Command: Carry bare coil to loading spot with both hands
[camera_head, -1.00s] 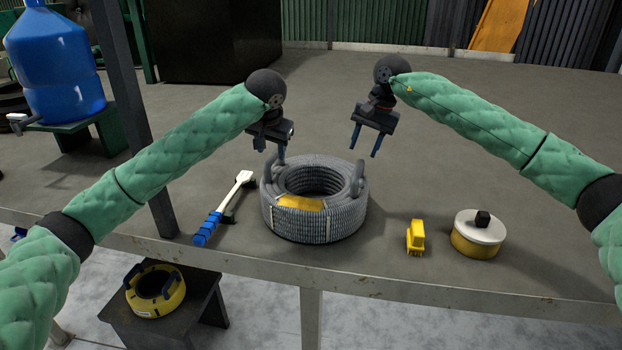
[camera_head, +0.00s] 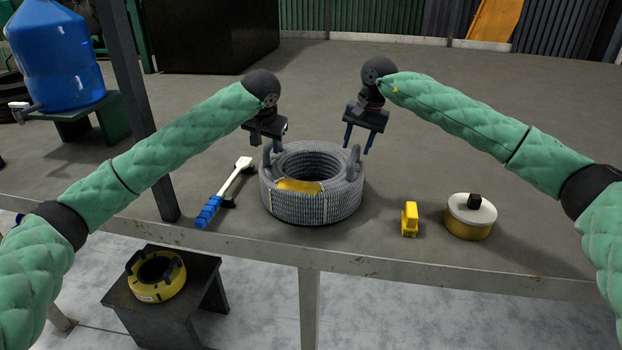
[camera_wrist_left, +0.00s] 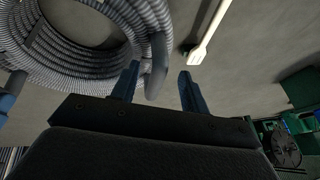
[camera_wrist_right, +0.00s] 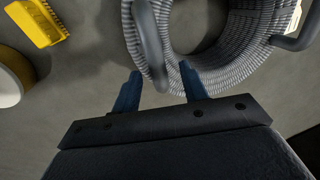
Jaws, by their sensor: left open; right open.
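A grey ribbed hose coil (camera_head: 342,204) with a yellow patch and two upright grey loop handles lies flat on the table. My left gripper (camera_head: 268,148) is open just above the coil's left side; in the left wrist view its fingers (camera_wrist_left: 160,85) stand either side of the near handle (camera_wrist_left: 157,65). My right gripper (camera_head: 357,147) is open behind the coil's right handle. In the right wrist view that handle (camera_wrist_right: 150,40) rises ahead of and between its fingers (camera_wrist_right: 158,85). Neither gripper holds anything. I cannot make out a marked loading spot.
A blue-handled brush-like tool (camera_head: 222,195) lies left of the coil. A yellow brush (camera_head: 410,219) and a yellow pot with a white lid (camera_head: 470,216) stand to the right. A yellow ring (camera_head: 157,280) sits on a low stool below. The table behind is clear.

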